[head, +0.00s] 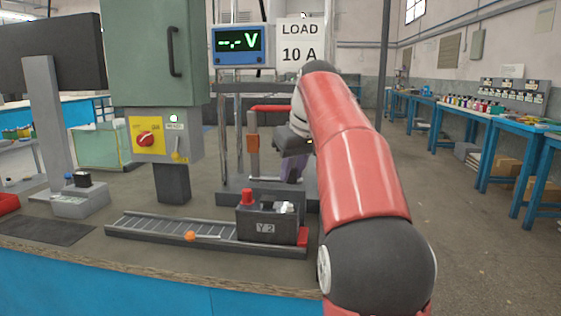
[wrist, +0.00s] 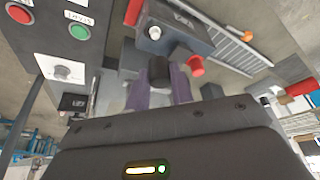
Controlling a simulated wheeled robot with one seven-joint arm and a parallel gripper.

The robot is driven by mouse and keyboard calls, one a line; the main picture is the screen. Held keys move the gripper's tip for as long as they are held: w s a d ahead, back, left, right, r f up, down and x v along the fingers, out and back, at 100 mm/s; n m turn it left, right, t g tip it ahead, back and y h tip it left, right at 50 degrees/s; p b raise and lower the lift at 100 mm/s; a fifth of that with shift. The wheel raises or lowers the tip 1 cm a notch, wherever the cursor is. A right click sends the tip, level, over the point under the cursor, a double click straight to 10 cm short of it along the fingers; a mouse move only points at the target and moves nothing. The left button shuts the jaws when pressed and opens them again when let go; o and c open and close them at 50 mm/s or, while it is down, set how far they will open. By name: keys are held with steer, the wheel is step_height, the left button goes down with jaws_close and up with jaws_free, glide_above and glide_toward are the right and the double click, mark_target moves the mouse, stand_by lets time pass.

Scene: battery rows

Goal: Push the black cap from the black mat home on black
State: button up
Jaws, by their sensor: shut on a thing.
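The battery (head: 268,222) marked Y 2 sits at the right end of a slatted rail (head: 175,230). Its left terminal wears a red cap (head: 247,197); the right one is a bare silver post (head: 287,207). In the wrist view the battery (wrist: 180,36) shows its silver post (wrist: 155,32) and red cap (wrist: 195,65). My gripper (head: 292,178) is above and behind the battery. Its purple fingers (wrist: 160,80) are shut on a black cap (wrist: 159,68), held apart from the post. The arm hides part of the area behind. The black mat (head: 45,231) looks empty.
A green cabinet with a yellow switch panel (head: 147,139) stands behind the rail. A grey block with a small black piece (head: 82,179) stands at left. A red lever (head: 270,108) and metal posts rise near my gripper. A blue meter (head: 240,44) shows dashes.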

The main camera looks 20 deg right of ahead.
mark_target(291, 206)
steer(key=shift+w+f, duration=0.15)
steer(key=shift+w, duration=0.25)
steer(key=shift+s+f+b, duration=0.15)
steer(key=shift+f+b, duration=1.95)
steer(key=shift+b, duration=0.1)
steer(key=shift+r+p, duration=0.15)
steer(key=shift+p, duration=0.35)
steer(key=shift+f+b, duration=0.85)
steer(key=shift+f, duration=0.7)
stand_by(0.8)
steer(key=o, duration=1)
steer(key=shift+o, duration=0.4)
steer(key=o, duration=0.4)
